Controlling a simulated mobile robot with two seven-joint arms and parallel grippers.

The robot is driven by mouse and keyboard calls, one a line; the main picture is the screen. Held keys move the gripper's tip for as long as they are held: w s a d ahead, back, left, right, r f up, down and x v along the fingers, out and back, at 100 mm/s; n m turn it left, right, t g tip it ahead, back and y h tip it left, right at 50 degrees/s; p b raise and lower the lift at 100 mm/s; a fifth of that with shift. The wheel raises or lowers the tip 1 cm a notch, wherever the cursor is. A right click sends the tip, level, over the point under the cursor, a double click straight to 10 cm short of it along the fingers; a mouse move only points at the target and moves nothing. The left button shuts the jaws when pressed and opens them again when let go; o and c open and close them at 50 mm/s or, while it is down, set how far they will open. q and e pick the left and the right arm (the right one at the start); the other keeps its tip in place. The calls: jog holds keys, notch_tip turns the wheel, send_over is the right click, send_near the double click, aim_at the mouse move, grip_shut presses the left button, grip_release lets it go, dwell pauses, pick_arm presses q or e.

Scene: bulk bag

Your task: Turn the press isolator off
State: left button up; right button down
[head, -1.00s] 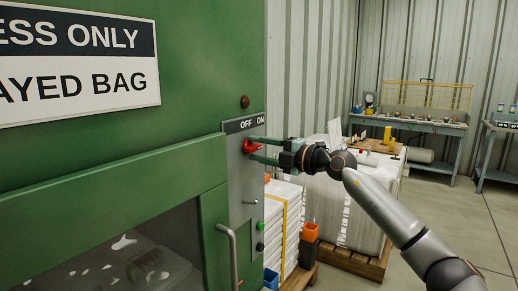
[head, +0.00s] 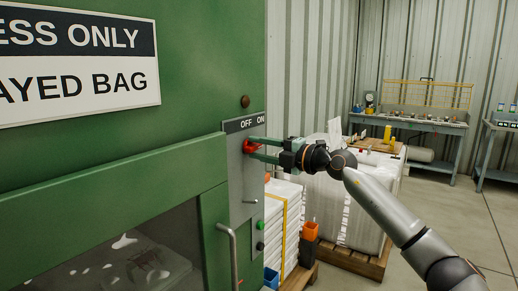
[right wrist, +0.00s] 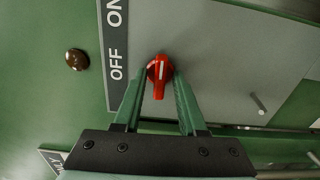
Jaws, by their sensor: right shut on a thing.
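The press isolator is a red rotary knob (head: 249,146) on a grey panel (head: 245,185) at the right edge of the green press. Above it a dark strip reads OFF on the left and ON on the right. My right gripper (head: 256,149) reaches in from the right with its green fingers on the knob. My left gripper is not in view.
Below the knob are a green button (head: 261,225), a black button and a grey door handle (head: 232,255). A brown round fitting (head: 245,101) sits above the label. Wrapped white stacks on pallets (head: 345,205) stand behind my right arm. Workbenches (head: 415,125) line the far wall.

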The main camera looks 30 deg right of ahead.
jog(key=shift+n+p, duration=0.4)
jog(key=shift+n, duration=1.4)
jog(key=shift+n+p, duration=0.4)
jog(key=shift+n, duration=0.5)
jog(key=n, duration=0.2)
jog(key=shift+n, duration=0.4)
jog(key=n, duration=0.4)
jog(key=shift+n, duration=0.3)
jog(key=shift+n+b, duration=0.5)
jog(key=shift+n, duration=0.6)
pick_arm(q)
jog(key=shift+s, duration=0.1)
pick_arm(e)
jog(key=shift+n, duration=1.2)
